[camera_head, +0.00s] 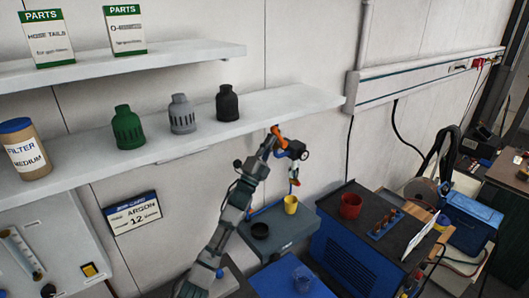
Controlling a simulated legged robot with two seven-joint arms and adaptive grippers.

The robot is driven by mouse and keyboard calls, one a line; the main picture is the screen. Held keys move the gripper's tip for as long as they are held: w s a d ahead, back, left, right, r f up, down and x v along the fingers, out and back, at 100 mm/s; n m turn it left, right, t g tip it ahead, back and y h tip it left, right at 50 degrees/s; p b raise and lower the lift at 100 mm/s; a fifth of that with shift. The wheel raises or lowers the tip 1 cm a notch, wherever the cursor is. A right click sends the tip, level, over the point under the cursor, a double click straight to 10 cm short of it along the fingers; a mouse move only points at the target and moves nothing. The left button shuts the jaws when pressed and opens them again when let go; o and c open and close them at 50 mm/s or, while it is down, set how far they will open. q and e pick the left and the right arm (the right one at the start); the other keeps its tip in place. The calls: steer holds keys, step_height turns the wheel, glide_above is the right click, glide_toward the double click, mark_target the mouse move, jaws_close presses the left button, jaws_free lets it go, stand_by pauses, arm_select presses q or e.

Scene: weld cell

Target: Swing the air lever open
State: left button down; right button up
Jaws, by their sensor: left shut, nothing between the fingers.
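An orange lever (279,138) sits on the wall-mounted air fitting, just below the front edge of the lower shelf. It slants up to the left. My left gripper (268,147) is shut and empty at the end of my grey arm, which rises from the bottom of the view. Its fingertips are close beside the lever; I cannot tell whether they touch it. The fingertips partly hide the lever's left side. My right gripper is not in view.
The lower shelf (290,101) holds green, grey and black bottles close above the gripper.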

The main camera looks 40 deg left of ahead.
mark_target(276, 134)
arm_select(q)
steer(key=shift+w+d+r, duration=0.65)
steer(key=shift+d+r, duration=0.1)
steer(key=shift+r, duration=0.2)
steer(key=shift+w+r, duration=0.25)
steer(key=shift+w+a+r, duration=0.1)
steer(key=shift+w+a, duration=0.2)
steer(key=shift+d+r, duration=0.1)
steer(key=shift+d, duration=0.2)
steer(key=shift+a, duration=0.1)
